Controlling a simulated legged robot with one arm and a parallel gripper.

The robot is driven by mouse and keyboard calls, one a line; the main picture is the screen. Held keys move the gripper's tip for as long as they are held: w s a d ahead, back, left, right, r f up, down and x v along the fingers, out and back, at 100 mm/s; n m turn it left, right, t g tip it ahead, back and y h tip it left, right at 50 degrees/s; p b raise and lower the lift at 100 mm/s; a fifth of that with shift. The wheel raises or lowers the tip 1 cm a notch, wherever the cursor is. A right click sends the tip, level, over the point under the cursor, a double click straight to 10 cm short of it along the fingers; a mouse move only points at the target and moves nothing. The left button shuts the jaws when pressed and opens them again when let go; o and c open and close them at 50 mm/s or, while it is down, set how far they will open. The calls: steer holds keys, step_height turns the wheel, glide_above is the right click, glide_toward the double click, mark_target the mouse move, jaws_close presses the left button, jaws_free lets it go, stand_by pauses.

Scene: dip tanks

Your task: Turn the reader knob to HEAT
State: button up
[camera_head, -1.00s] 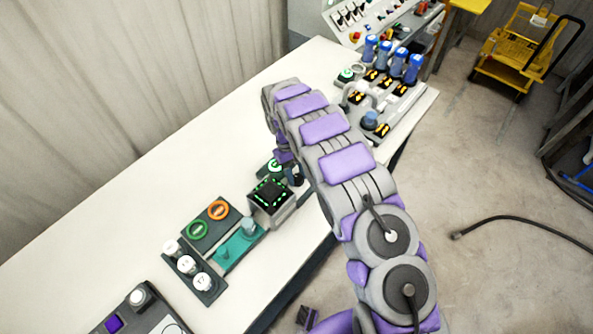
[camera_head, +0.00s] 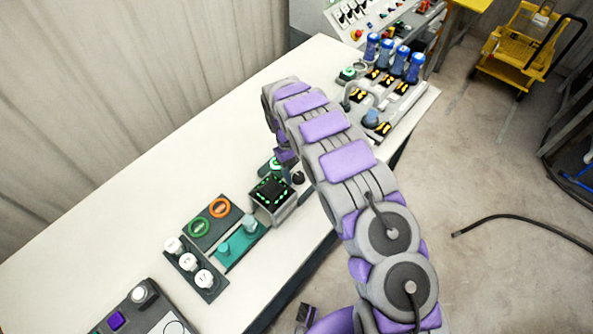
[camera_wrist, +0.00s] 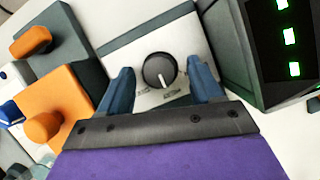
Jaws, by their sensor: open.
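The reader knob (camera_wrist: 160,70) is a round dark dial with a light pointer line, on a pale grey panel with small labels too blurred to read. In the wrist view my gripper (camera_wrist: 163,84) is open, with one blue finger on each side of the knob and gaps between the fingers and the knob. The pointer line runs roughly up and down in that view. In the head view my arm hides the knob and most of the gripper.
A dark box with green lights (camera_head: 271,193) stands close beside the gripper, also at the right in the wrist view (camera_wrist: 265,45). Orange blocks (camera_wrist: 62,108) are at the left there. Blue-capped bottles (camera_head: 398,62) stand at the table's far end.

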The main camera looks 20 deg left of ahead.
steer(key=p+v, duration=1.1)
steer(key=v, duration=0.6)
steer(key=shift+r, duration=0.15)
stand_by(0.4)
stand_by(0.4)
